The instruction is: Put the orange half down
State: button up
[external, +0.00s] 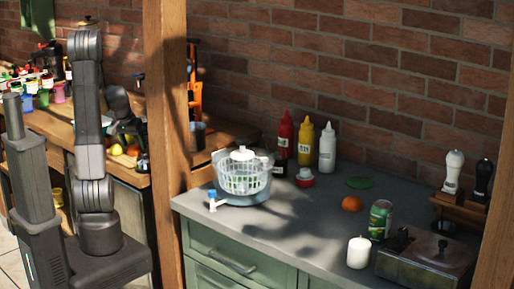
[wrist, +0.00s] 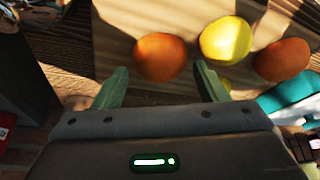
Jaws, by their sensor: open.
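My gripper (wrist: 161,72) is open, with its two green fingers apart and nothing held between them. In the wrist view a round orange fruit (wrist: 160,56) lies just beyond the fingertips, within the gap. A yellow fruit (wrist: 226,40) and another orange fruit (wrist: 283,60) lie to its right. In the external view a small orange piece (external: 351,204) sits on the grey counter, far from my arm; I cannot tell if it is a half or whole. My gripper is hard to make out there, by the wooden table at the left.
The grey counter (external: 300,238) holds a salad spinner (external: 243,178), sauce bottles (external: 305,142), a green can (external: 380,218), a white candle (external: 358,252) and a metal box (external: 428,258). A wooden post (external: 168,120) stands between it and the wooden table. The counter's front middle is clear.

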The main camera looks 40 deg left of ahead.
jog(key=shift+x, duration=1)
jog(key=c, duration=0.8)
jog(key=shift+o, duration=0.2)
jog(key=shift+r, duration=0.1)
